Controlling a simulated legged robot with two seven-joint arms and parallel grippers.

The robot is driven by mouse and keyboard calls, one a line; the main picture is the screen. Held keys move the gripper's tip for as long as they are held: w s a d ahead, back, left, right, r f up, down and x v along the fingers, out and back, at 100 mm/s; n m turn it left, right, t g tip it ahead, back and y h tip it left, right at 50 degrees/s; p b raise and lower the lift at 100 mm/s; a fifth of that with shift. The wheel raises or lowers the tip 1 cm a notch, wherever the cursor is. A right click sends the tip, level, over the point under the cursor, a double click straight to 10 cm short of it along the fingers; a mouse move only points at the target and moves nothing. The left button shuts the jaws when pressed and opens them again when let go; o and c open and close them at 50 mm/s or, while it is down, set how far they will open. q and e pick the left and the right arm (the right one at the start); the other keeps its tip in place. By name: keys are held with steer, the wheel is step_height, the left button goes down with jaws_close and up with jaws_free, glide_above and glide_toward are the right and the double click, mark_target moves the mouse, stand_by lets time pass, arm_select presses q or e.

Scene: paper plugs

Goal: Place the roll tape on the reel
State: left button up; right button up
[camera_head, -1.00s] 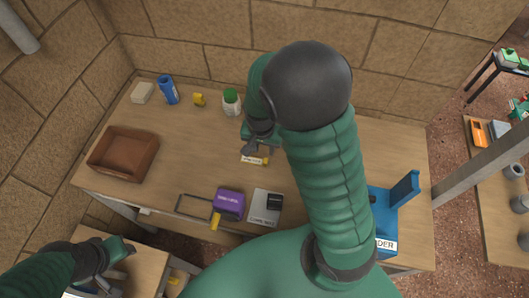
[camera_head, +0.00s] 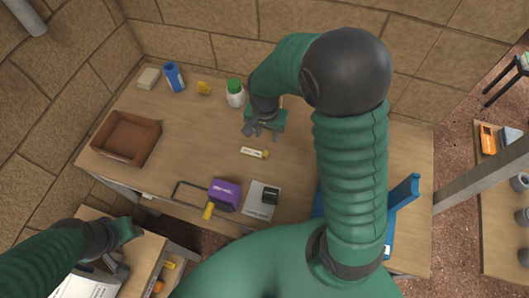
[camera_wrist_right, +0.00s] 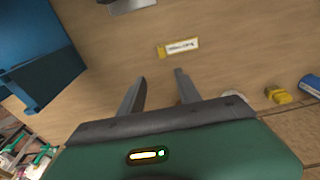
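I cannot surely make out a roll tape or a reel. A small yellow-ended piece with a white label (camera_head: 254,152) lies on the table, also seen in the right wrist view (camera_wrist_right: 178,48). A purple device with a yellow handle (camera_head: 225,194) stands near the front edge. A blue stand (camera_head: 403,193) is partly hidden behind my right arm; it shows in the wrist view (camera_wrist_right: 35,50). My right gripper (camera_head: 262,131) is open and empty behind the labelled piece; its fingers show apart in the wrist view (camera_wrist_right: 159,75). My left gripper (camera_head: 118,262) is low at left, its fingers unclear.
A brown tray (camera_head: 126,137) sits at the left. A blue can (camera_head: 174,77), a yellow item (camera_head: 204,88) and a green-capped bottle (camera_head: 235,94) line the back. A white sheet with a black block (camera_head: 262,202) lies near the front. The table between tray and labelled piece is clear.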

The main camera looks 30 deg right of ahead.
glide_above(267, 152)
steer(key=a, duration=0.2)
step_height(267, 152, down, 7)
steer(key=shift+f, duration=0.4)
steer(key=f, duration=0.1)
steer(key=d+f, duration=0.1)
steer(key=f, duration=0.2)
steer(key=shift+s+d+f, duration=0.15)
steer(key=shift+d+f, duration=0.1)
steer(key=shift+d, duration=0.05)
steer(key=shift+d+f, duration=0.1)
steer(key=shift+f, duration=0.25)
steer(key=shift+a+r, duration=0.1)
steer(key=shift+a, duration=0.5)
steer(key=c, duration=0.4)
jaws_close()
arm_select(q)
steer(key=shift+a+f, duration=0.15)
steer(key=shift+a, duration=0.5)
arm_select(e)
steer(key=shift+d, duration=0.35)
